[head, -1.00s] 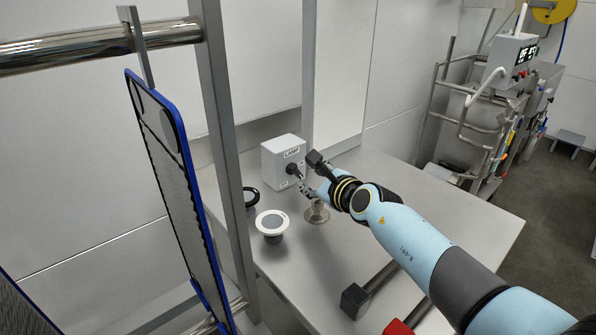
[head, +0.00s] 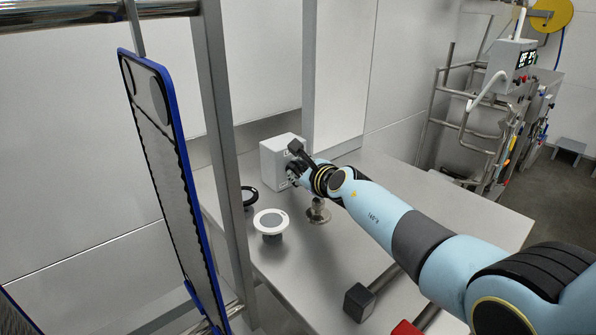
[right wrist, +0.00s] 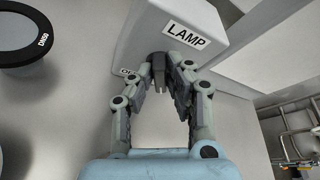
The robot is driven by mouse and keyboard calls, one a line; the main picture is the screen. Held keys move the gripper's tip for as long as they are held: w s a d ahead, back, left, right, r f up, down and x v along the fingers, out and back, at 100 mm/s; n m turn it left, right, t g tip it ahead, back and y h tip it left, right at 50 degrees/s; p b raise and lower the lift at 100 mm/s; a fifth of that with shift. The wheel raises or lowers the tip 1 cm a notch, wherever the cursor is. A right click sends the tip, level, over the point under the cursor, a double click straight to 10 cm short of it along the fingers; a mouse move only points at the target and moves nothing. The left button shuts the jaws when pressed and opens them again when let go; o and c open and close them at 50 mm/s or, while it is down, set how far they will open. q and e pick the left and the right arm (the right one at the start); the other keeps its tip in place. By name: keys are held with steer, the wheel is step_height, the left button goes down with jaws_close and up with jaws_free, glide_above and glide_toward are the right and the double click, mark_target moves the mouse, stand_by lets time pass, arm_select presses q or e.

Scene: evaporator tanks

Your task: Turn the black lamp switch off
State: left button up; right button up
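The lamp box is a pale grey box (head: 276,161) on the steel table. In the right wrist view it carries a LAMP label (right wrist: 187,36). The black lamp switch (right wrist: 158,68) juts from its face below the label. My right gripper (head: 292,170) is at the front of the box and hides the switch in the head view. In the right wrist view its two fingers (right wrist: 160,76) stand on either side of the switch, their tips very close to it. Whether they press on it is not clear. My left gripper is out of view.
A white-rimmed round piece (head: 271,222) and a black-rimmed one (head: 248,196) are left of my gripper. A small metal fitting (head: 318,211) stands under my right forearm. A steel post (head: 228,150) and blue-edged panel (head: 165,170) are at the left.

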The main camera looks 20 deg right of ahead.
jaws_close()
steer(key=shift+d+r+m+g+y+p, duration=0.15)
steer(key=shift+m+g+y+p, duration=0.35)
steer(key=shift+m, duration=0.6)
steer(key=shift+w+d+m+y+b, duration=0.1)
steer(key=shift+m+y+b, duration=0.1)
steer(key=shift+m+y, duration=0.3)
steer(key=shift+d+m+y+b, duration=0.15)
steer(key=shift+m+y, duration=0.25)
steer(key=shift+m, duration=0.2)
steer(key=o, duration=0.7)
jaws_free()
steer(key=shift+c, duration=0.2)
